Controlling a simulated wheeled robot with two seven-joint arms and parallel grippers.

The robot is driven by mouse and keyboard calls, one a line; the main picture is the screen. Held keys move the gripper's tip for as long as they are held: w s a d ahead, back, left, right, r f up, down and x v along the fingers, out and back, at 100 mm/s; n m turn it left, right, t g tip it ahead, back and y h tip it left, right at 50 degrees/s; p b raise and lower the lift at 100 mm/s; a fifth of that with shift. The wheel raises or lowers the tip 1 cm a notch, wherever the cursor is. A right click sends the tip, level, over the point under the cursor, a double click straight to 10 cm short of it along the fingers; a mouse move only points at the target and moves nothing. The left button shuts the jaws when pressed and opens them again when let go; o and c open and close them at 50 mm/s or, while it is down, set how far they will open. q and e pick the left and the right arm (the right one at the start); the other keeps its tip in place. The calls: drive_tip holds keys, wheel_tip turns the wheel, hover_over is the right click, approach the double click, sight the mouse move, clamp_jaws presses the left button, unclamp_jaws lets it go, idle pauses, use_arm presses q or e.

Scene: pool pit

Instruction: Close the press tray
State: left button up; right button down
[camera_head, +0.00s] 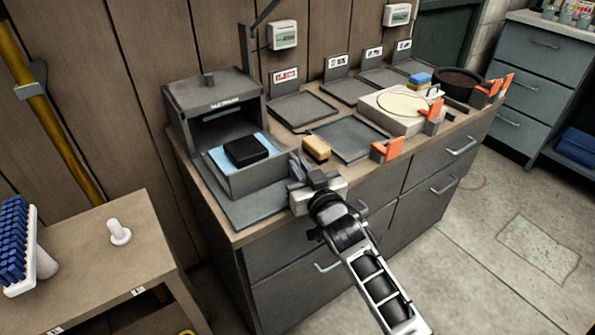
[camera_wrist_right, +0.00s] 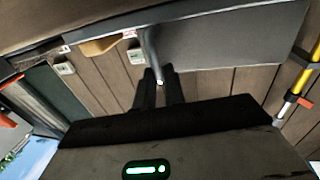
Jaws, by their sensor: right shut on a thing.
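The dark grey press (camera_head: 214,98) stands at the left end of the workbench. Its press tray (camera_head: 258,179) is pulled out of the open front. The tray has a light blue lining and a black block (camera_head: 246,151) in it. My right gripper (camera_head: 301,172) is at the tray's right front corner, its fingers shut on a part of the tray. In the right wrist view the dark fingers (camera_wrist_right: 161,84) close around the end of a thin grey bar; the exact grip spot is partly hidden. My left gripper is not in view.
A yellow-brown block (camera_head: 316,149) sits close beyond my right gripper. Grey mats, a pale block with a round disc (camera_head: 402,103) and orange clips (camera_head: 387,149) fill the bench to the right. A side table (camera_head: 90,265) with a white peg stands at the left.

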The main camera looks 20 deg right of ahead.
drive_tip(key=c, duration=1.5)
unclamp_jaws()
drive_tip(key=shift+d, duration=0.15)
drive_tip(key=shift+s, duration=0.1)
drive_tip(key=s, duration=1)
drive_tip(key=s+d, duration=0.1)
drive_tip(key=s, duration=0.4)
drive_tip(key=shift+s, duration=0.35)
